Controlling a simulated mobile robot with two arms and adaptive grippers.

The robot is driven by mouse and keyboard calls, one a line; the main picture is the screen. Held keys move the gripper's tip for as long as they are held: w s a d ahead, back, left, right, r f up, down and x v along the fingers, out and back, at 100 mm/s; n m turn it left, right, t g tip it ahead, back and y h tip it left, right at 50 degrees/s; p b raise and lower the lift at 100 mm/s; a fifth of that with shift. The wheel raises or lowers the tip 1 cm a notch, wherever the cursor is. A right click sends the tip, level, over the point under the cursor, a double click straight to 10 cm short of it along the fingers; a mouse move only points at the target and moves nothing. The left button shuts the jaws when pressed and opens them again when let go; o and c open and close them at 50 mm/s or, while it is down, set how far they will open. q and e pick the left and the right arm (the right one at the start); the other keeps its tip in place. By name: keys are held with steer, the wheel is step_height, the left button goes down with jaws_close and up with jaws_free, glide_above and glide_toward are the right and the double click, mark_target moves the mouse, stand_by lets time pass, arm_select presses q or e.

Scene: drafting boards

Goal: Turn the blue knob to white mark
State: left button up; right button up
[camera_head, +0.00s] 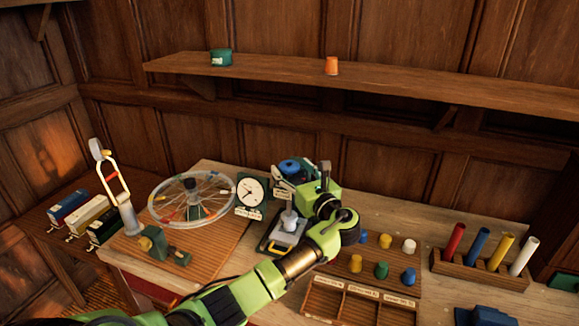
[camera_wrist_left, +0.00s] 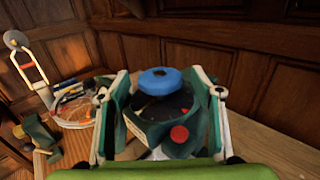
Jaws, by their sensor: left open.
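The blue knob (camera_wrist_left: 158,80) sits on top of a dark green box (camera_wrist_left: 150,135) with a black dial face under it and a red round button on the front. The knob also shows in the head view (camera_head: 289,166), partly beside my gripper. Small light and red marks show on the dial, but I cannot tell clearly which is the white mark. My left gripper (camera_wrist_left: 165,100) is open, its two fingers on either side of the box, the knob between and beyond them. No contact with the knob is visible. My right gripper is not in view.
A white clock (camera_head: 251,191) and a spoked wheel (camera_head: 193,199) stand left of the box. A grey-white device (camera_head: 288,228) stands in front of it. Coloured knobs (camera_head: 383,270) and a rack (camera_head: 480,271) of coloured cylinders lie to the right. A wall shelf (camera_head: 400,88) runs above.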

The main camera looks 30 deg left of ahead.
arm_select(q)
steer(key=v, duration=1)
